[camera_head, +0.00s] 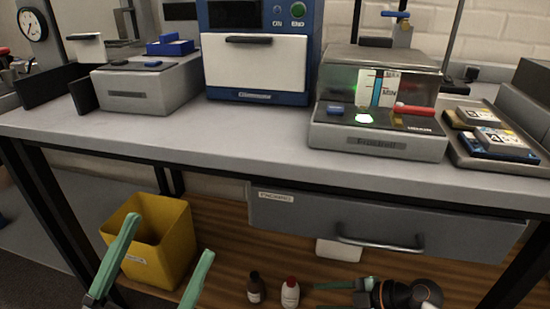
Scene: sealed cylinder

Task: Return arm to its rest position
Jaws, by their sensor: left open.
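My left gripper (168,238) reaches in from the bottom left, below the front edge of the bench. Its two green fingers are spread well apart, and nothing is between them. It is in front of a yellow bin (175,240) and hides part of it. At the bottom right is a dark shape with an orange ring and green bars (345,285). It looks like my right gripper and wrist, pointing left, but it is cut off by the frame, so its opening is unclear.
The grey bench (250,150) holds a blue and white machine (255,65), a grey box (150,85), a lit device (380,125) and a tray (465,150) of small packs. A drawer (400,215) hangs below. Two bottles, brown (256,288) and white (290,292), show at the bottom.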

